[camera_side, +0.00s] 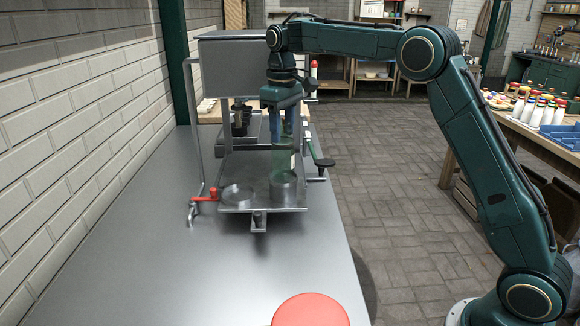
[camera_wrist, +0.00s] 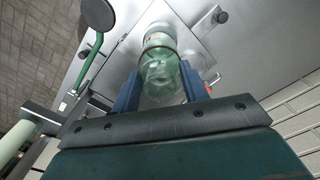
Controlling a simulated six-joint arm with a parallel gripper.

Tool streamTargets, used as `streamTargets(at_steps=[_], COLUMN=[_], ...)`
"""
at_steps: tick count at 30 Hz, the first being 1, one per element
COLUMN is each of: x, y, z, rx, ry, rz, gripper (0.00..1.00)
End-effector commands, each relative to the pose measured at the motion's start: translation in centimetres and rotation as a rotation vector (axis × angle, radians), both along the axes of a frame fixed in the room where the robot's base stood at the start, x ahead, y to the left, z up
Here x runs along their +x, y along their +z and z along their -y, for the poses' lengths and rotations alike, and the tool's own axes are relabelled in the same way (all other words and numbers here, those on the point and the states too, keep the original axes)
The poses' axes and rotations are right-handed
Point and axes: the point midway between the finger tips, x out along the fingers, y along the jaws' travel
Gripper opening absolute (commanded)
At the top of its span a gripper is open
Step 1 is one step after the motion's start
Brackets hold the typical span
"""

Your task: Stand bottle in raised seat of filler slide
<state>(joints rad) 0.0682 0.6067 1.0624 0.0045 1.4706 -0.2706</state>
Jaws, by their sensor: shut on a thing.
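My gripper (camera_side: 285,140) is shut on a translucent green bottle (camera_side: 284,163), which hangs upright below the fingers in the side view. The wrist view shows the bottle (camera_wrist: 160,70) between the two blue fingers (camera_wrist: 160,88). The filler slide (camera_side: 262,207) is a grey metal plate with two round metal seats. The right seat (camera_side: 284,187) stands taller than the left seat (camera_side: 238,194); both look empty of other bottles. The bottle's lower end overlaps the right seat in the side view. I cannot tell whether it is inside the rim or just above it.
A red handle (camera_side: 206,197) is at the slide's left, and a black-knobbed lever (camera_side: 323,162) at its right. The filler housing (camera_side: 228,67) stands behind. A red disc (camera_side: 310,311) is at the front of the steel bench (camera_side: 200,275), otherwise clear there.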

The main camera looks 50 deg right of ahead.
Motion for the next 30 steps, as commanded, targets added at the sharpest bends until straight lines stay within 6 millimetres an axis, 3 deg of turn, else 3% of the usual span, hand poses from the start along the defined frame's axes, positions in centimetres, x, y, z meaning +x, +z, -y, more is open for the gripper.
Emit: streamTargets(at_steps=[30], x=[0.0], y=[-0.93], z=[0.0], rx=[0.0], ry=[0.0], rz=[0.001], gripper=[0.04])
